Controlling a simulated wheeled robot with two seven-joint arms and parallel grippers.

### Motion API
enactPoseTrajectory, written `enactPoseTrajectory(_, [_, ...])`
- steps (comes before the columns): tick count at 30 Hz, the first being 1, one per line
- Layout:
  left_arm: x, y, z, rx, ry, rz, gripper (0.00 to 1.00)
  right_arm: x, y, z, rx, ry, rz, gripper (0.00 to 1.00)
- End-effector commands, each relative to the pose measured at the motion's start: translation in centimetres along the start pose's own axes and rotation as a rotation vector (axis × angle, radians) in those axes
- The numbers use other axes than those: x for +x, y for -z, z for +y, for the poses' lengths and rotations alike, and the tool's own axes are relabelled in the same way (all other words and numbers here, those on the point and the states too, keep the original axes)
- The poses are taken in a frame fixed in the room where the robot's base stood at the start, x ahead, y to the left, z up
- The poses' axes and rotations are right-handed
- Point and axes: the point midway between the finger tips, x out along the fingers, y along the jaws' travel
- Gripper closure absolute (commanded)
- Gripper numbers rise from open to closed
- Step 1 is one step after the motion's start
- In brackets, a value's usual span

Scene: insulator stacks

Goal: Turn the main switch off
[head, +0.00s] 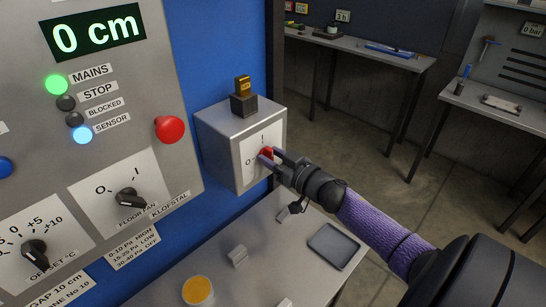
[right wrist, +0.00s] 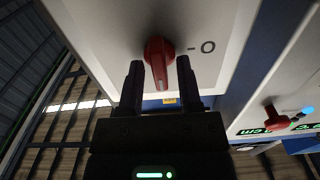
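The main switch, a red rotary knob (head: 266,153), is on the white plate of a grey metal box (head: 222,152) on the blue wall. The plate carries an "O" to its left and a "!"-like mark above. In the right wrist view the red knob (right wrist: 158,62) has its long grip upright in the picture, not turned towards the "O" at its right. My right gripper (head: 272,156) is at the knob. Its two dark fingers (right wrist: 159,75) stand on either side of the knob, with visible gaps. My left gripper is not in view.
The control panel (head: 90,130) at left has a lit green MAINS lamp (head: 57,85), a red button (head: 170,129) and black knobs. Below the box is a grey table (head: 250,262) with a dark tray (head: 335,246) and a yellow-topped jar (head: 198,290). A padlock-like brass item (head: 243,86) sits on the box.

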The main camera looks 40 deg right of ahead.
Motion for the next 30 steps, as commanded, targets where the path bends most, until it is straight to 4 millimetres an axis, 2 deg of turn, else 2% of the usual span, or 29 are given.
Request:
enactPoseTrajectory(1, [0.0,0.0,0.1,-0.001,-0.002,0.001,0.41,0.0,0.0,0.0,0.0,0.0,0.0,0.68])
enactPoseTrajectory(3, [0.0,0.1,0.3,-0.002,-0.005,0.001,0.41,0.0,0.0,0.0,0.0,0.0,0.0,0.83])
enactPoseTrajectory(6, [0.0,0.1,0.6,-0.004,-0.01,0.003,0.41,0.0,0.0,0.0,0.0,0.0,0.0,1.0])
enactPoseTrajectory(20, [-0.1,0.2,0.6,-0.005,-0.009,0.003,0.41,0.0,0.1,0.0,-0.037,-0.001,0.001,1.0])
enactPoseTrajectory(30, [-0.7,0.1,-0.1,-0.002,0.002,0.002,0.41,0.0,0.1,-0.1,-0.275,-0.001,0.002,1.0])
